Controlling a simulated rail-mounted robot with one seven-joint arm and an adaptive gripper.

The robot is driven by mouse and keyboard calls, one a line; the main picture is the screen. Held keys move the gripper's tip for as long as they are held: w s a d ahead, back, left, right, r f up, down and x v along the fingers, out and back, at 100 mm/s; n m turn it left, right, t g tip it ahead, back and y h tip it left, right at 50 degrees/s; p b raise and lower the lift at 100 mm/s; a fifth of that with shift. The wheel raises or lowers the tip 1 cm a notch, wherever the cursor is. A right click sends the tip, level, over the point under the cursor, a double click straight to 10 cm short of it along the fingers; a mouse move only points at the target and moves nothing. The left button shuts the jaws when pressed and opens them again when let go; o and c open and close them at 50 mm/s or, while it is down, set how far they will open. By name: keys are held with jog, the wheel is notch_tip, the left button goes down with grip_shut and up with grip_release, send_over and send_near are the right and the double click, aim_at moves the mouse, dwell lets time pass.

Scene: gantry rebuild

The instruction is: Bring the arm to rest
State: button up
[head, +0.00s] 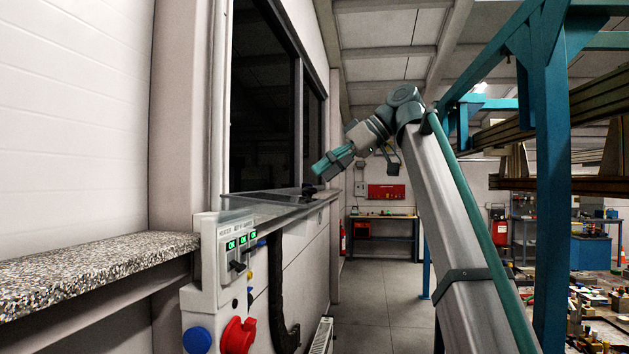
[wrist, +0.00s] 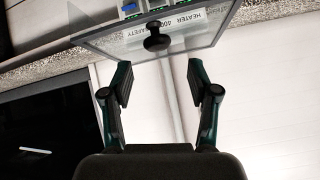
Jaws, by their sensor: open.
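My gripper (head: 320,172) is at the end of my arm, pointing down and left above the window ledge in the head view. In the wrist view my gripper (wrist: 157,78) has its two fingers spread wide with nothing between them. Ahead of the fingers is a clear panel (wrist: 205,38) with a black knob (wrist: 156,40). In the head view the clear cover (head: 262,203) lies about level above a control box (head: 204,262). The gripper appears close to the cover's far end; I cannot tell the exact gap.
The box carries several green OK displays (head: 231,245), a red knob (head: 237,335) and a blue knob (head: 197,340). A speckled ledge (head: 90,270) runs along the left wall. A teal post (head: 552,180) stands at right. The aisle floor (head: 385,300) is clear.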

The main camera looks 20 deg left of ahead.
jog(key=shift+v, duration=1.1)
